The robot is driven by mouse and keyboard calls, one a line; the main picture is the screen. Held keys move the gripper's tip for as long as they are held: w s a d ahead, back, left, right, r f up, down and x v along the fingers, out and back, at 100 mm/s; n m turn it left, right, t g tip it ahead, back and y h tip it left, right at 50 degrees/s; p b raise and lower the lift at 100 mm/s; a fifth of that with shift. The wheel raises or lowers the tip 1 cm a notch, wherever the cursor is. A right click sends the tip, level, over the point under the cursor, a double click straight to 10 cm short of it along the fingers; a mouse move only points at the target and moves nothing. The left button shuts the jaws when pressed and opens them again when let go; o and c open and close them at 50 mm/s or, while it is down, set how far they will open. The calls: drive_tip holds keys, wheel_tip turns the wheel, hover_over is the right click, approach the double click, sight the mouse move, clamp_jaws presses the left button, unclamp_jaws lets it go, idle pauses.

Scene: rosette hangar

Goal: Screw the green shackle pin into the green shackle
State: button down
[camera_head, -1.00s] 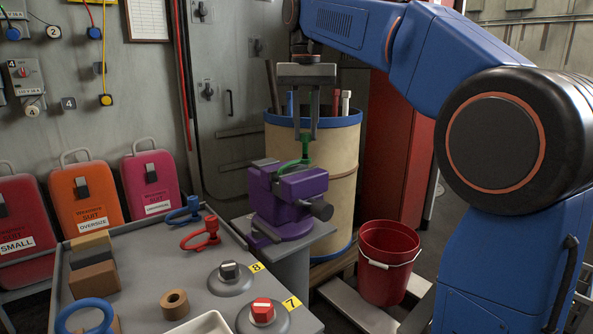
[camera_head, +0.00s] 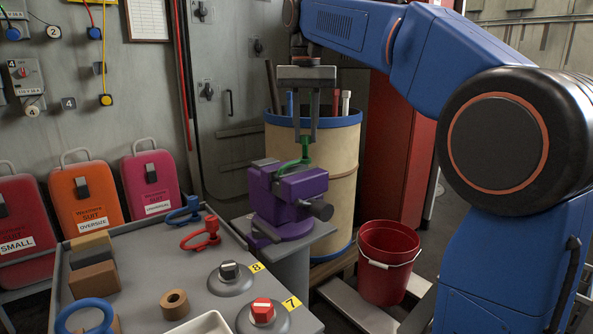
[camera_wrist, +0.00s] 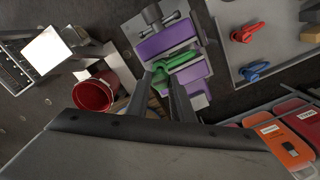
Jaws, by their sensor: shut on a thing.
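The purple vise (camera_head: 290,196) stands on a grey pedestal and holds the green shackle (camera_head: 288,168) at its jaws. In the wrist view the green shackle (camera_wrist: 180,60) lies across the purple vise (camera_wrist: 168,42). My gripper (camera_head: 305,140) points straight down above the vise, its fingertips shut on the green shackle pin (camera_head: 305,150). The pin is upright and meets the shackle. How deep it sits in the shackle's eye cannot be told. In the wrist view my gripper (camera_wrist: 166,80) is right over the shackle, and the fingers partly hide the green parts.
A grey table (camera_head: 205,275) at the front left bears a red shackle (camera_head: 203,233), a blue shackle (camera_head: 184,211), blocks and two knobs. A tan drum (camera_head: 338,170) stands close behind the vise. A red bucket (camera_head: 388,262) is to its right.

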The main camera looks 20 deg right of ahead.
sight(301, 161)
drive_tip(key=shift+f, duration=1.6)
idle(2.6)
drive_tip(key=m, duration=0.9)
drive_tip(key=shift+m, duration=0.4)
drive_tip(key=m, duration=0.2)
drive_tip(key=shift+f+m, duration=0.1)
drive_tip(key=shift+m, duration=0.3)
drive_tip(key=m, duration=0.3)
drive_tip(key=shift+m, duration=2)
